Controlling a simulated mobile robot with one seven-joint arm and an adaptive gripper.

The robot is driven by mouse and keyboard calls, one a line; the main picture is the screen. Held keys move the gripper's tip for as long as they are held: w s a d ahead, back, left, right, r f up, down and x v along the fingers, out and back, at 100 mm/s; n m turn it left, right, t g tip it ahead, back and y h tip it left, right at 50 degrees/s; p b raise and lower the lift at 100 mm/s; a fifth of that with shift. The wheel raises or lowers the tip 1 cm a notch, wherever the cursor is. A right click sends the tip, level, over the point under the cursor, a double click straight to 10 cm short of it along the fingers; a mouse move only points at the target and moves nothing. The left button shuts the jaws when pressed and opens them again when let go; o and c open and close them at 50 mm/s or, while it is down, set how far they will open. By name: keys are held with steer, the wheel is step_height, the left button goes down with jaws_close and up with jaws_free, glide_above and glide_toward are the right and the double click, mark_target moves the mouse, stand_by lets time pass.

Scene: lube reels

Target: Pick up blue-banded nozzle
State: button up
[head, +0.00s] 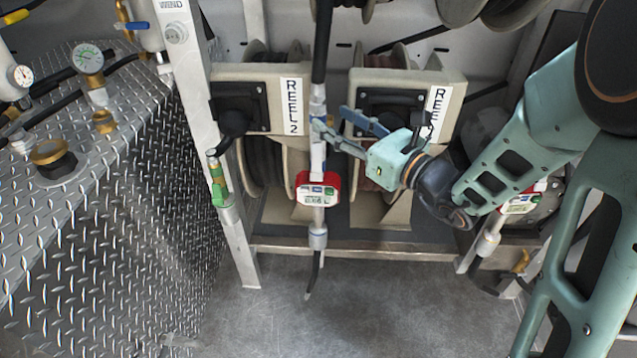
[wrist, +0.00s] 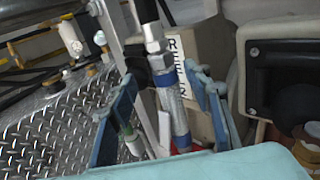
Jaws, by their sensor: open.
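The blue-banded nozzle (head: 318,155) hangs upright in front of the reels in the head view, with a black hose above it and a red-cased meter (head: 317,190) on its lower part. In the wrist view the nozzle's silver body (wrist: 172,103) has two blue bands and stands between my fingers, slightly tilted in the picture. My gripper (head: 335,122) comes from the right at the height of the nozzle's upper part. Its blue fingers are apart, one on each side of the nozzle in the wrist view (wrist: 162,92). I cannot tell whether either finger touches it.
The REEL 2 housing (head: 255,100) and another labelled reel (head: 405,95) stand just behind. A green nozzle (head: 217,182) hangs on the post to the left. A diamond-plate tank (head: 120,190) fills the left side. Another metered nozzle (head: 515,208) is at right. The floor in front is clear.

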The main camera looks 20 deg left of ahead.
mark_target(323, 112)
steer(key=x, duration=0.4)
steer(key=shift+w+a+f, duration=0.1)
steer(key=shift+w+a, duration=0.15)
steer(key=shift+w, duration=0.1)
jaws_close()
stand_by(0.4)
